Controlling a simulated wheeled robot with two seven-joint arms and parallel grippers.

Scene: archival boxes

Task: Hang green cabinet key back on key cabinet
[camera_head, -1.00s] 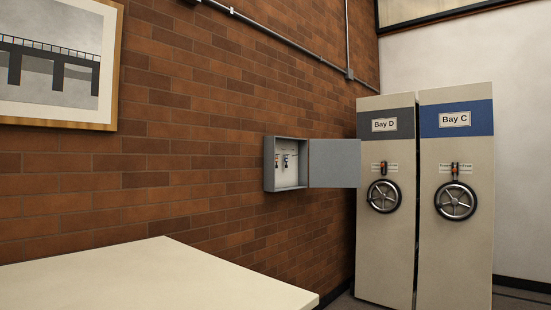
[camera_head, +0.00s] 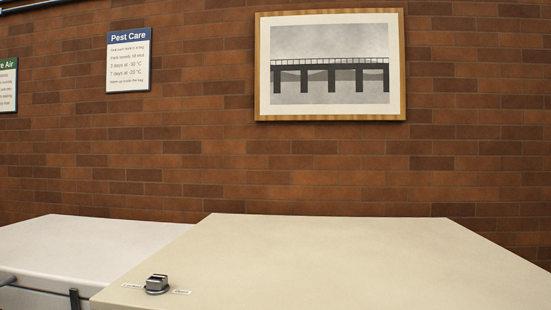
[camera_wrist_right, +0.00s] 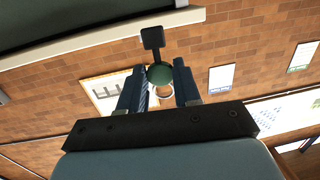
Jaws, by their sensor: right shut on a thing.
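In the right wrist view, my right gripper (camera_wrist_right: 159,73) is shut on the green cabinet key (camera_wrist_right: 160,74). A round green part sits between the fingertips, and a dark squarish part sticks out beyond them. A pale ring shows between the fingers below the green part. The key is held in the air. The key cabinet is not in view now. My left gripper is not in view, and neither gripper shows in the head view.
A cream top (camera_head: 330,265) fills the lower head view, with a dark knob (camera_head: 157,284) between small labels. A whiter top (camera_head: 75,250) adjoins it at left. A framed bridge picture (camera_head: 331,65) and a Pest Care sign (camera_head: 129,60) hang on the brick wall (camera_head: 220,150).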

